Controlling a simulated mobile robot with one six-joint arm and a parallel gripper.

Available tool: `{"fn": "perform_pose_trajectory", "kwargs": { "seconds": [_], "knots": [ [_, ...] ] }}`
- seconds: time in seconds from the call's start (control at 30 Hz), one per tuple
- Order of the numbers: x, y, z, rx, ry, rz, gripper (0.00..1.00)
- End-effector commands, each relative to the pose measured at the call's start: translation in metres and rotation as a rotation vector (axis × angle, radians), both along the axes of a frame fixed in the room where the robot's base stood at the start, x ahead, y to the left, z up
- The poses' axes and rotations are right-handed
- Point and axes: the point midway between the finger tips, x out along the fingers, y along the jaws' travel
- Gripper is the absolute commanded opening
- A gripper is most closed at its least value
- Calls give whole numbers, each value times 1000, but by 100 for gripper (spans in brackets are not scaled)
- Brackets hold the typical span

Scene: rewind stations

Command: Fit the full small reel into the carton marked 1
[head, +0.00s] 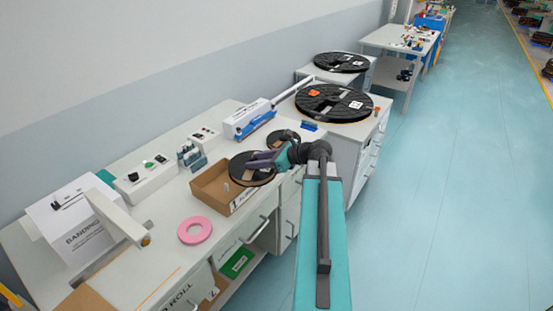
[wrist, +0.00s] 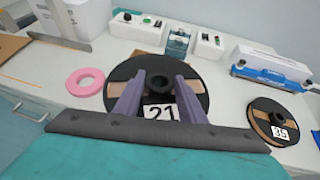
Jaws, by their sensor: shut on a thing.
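A black small reel with tan sections (head: 243,177) is in my gripper (head: 262,161), beside and partly over the right end of an open brown carton (head: 207,195). The carton has a white label on its front; I cannot read it surely. In the wrist view the reel (wrist: 198,98) bears a white tag reading 21, and the purple fingers of my gripper (wrist: 159,84) are shut about its central hub. The reel looks raised above the table, not inside the carton.
Another small reel tagged 35 (wrist: 266,113) lies on the table to the right. A pink ring (head: 195,230) lies left of the carton. A button box (head: 147,180) and a white-and-blue device (head: 249,120) stand behind. Big black reels (head: 322,106) sit on cabinets beyond.

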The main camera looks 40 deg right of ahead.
Motion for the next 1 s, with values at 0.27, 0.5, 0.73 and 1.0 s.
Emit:
{"fn": "perform_pose_trajectory", "kwargs": {
  "seconds": [0.27,0.5,0.73,1.0],
  "knots": [
    [33,93,2,1,-3,149,0],
    [50,169,-1,1,-3,269,0],
    [58,241,-14,1,-3,381,0],
    [57,307,-51,1,-3,486,0]
  ]
}}
